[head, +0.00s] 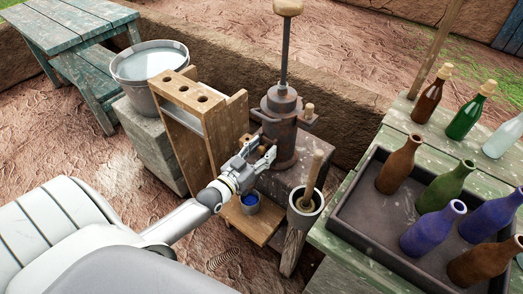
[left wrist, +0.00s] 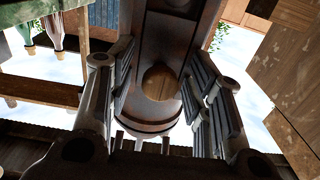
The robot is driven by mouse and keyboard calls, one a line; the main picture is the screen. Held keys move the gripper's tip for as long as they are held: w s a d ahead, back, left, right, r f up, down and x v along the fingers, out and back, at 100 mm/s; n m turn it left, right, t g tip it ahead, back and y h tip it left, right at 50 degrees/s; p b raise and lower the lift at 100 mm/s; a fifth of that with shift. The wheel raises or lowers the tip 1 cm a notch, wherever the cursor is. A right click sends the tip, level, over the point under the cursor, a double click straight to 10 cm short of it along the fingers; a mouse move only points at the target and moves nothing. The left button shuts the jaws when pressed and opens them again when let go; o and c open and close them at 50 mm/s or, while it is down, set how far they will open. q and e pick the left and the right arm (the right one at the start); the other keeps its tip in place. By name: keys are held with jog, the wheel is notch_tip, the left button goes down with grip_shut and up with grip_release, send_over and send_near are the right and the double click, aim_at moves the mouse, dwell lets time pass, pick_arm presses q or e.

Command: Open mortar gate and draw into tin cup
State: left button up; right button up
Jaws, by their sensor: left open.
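A rusty metal cylinder (head: 282,128) with a tall plunger rod stands on a block, probably the mortar vessel. My left gripper (head: 262,158) is open and empty at the cylinder's lower left side. In the left wrist view, a round wooden knob (left wrist: 160,80) on the dark metal body lies between the spread fingers (left wrist: 160,62), with no clear contact. The gripper hides this part in the head view. My right gripper is not in view.
A wooden rack (head: 205,110) with holes stands close left of my gripper. A mortar bowl with a pestle (head: 312,178) stands close right. A water bucket (head: 150,68) is behind left. A bottle tray (head: 385,235) sits on the green table at right.

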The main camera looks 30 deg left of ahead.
pick_arm(q)
jog(key=s+a, duration=0.1)
jog(key=s, duration=1.1)
dwell(0.4)
jog(key=s+d+f+g+p, duration=0.1)
jog(key=s+f+g, duration=0.25)
jog(key=f, duration=0.65)
jog(key=s+f+g+y, duration=0.1)
jog(key=s+f+g, duration=0.3)
jog(key=f, duration=0.6)
jog(key=s+d+f+g+p, duration=0.1)
jog(key=s+f+g, duration=0.1)
jog(key=s+f, duration=0.5)
jog(key=s+d+f+g, duration=0.3)
jog(key=s+d+f, duration=0.1)
jog(key=s+f, duration=0.3)
jog(key=s+d+f+m+g, duration=0.1)
jog(key=s+d+f+g, duration=0.2)
jog(key=s+f, duration=0.5)
jog(key=s+g, duration=0.1)
jog(key=s, duration=0.2)
jog(key=shift+s+d+f+m, duration=0.25)
jog(key=shift+d+m, duration=0.05)
jog(key=shift+d, duration=0.1)
jog(key=shift+g, duration=0.25)
